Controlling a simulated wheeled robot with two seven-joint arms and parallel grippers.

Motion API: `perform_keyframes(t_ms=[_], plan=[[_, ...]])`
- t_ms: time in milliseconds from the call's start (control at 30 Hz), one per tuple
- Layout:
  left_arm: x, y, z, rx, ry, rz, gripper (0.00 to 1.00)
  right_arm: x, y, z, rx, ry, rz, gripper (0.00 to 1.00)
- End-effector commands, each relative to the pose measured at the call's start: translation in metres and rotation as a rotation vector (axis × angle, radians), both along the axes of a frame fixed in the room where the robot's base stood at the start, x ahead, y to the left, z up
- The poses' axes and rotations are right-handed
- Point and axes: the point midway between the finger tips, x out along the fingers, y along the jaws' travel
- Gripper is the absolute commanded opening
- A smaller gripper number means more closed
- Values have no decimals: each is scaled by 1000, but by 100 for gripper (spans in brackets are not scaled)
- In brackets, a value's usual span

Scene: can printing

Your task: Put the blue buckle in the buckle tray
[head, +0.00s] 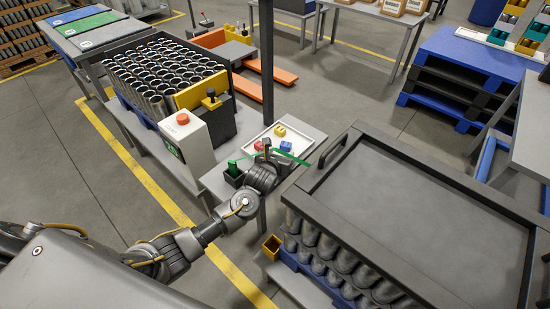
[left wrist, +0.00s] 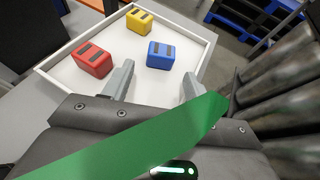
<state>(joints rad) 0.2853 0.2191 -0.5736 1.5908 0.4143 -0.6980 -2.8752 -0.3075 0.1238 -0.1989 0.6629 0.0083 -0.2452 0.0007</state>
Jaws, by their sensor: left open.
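The blue buckle (head: 286,146) lies in a shallow white tray (head: 252,150) on a small table. In the left wrist view the blue buckle (left wrist: 161,54) is a block with two dark slots, just beyond my fingertips. A red buckle (left wrist: 92,61) is left of it and a yellow one (left wrist: 138,20) behind it, in the same white tray (left wrist: 60,80). My left gripper (left wrist: 156,84) is open and empty. It also shows in the head view (head: 268,152), over the tray's near side. A green strip crosses in front of the wrist camera. My right gripper is out of view.
A white box with a red button (head: 195,145) stands left of the tray. A dark holder with a green piece (head: 235,170) is at the table's near left. A dark-topped rack of metal cans (head: 320,245) stands close on the right.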

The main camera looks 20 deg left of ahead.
Motion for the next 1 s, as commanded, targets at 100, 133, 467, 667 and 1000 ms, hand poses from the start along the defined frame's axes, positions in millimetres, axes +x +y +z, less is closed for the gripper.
perform_keyframes(t_ms=[100,133,467,667,1000], plan=[[-24,0,15,-1,-6,-2,57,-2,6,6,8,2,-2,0],[-30,0,18,-2,-7,-1,57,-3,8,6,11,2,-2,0],[-64,0,34,-4,-10,2,57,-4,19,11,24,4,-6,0],[-66,0,35,-4,-11,2,57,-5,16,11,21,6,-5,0],[-65,0,35,-4,-12,2,57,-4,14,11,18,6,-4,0]])
